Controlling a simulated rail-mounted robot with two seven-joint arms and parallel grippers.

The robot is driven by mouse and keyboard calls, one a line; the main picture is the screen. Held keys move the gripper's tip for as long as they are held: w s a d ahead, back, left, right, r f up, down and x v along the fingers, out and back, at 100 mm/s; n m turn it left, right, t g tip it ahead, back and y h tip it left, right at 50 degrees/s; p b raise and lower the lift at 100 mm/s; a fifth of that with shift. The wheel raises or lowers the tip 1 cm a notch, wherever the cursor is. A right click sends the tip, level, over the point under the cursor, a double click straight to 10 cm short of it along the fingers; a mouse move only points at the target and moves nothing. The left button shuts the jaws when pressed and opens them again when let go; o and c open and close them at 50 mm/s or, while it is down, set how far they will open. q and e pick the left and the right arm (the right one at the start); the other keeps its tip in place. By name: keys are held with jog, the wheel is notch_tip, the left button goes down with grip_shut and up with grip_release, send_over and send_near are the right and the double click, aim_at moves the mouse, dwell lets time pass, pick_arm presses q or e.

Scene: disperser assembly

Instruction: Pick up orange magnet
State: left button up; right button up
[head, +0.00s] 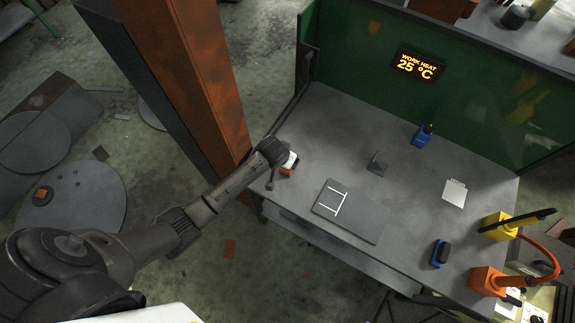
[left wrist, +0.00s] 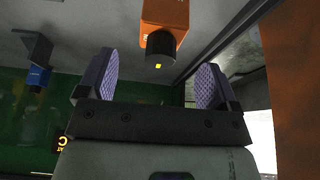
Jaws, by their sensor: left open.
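The orange magnet, a small orange block with a pale top (head: 289,171), sits at the left end of the grey workbench. In the left wrist view the orange block (left wrist: 165,14) is at the top centre, with a dark round end and a small yellow spot facing my gripper. My left gripper (head: 271,170) is right beside it in the head view, partly hidden by its own wrist. In the left wrist view its two purple-padded fingers (left wrist: 157,72) are spread apart, with the block beyond them and no contact visible. My right gripper is not in view.
The grey workbench (head: 325,119) has a flat plate (head: 366,219), a small dark stand (head: 377,162), a blue device (head: 422,134) and a white card (head: 454,193). Yellow (head: 495,227) and orange (head: 488,281) devices stand at right. A rusty column (head: 205,70) rises close to my left arm.

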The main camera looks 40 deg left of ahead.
pick_arm(q)
jog(key=shift+b+x, duration=0.35)
jog(key=shift+x, duration=2.8)
jog(key=shift+s+a, duration=0.1)
jog(key=c, duration=1.4)
jog(key=shift+c, duration=0.8)
jog(key=shift+r, duration=0.1)
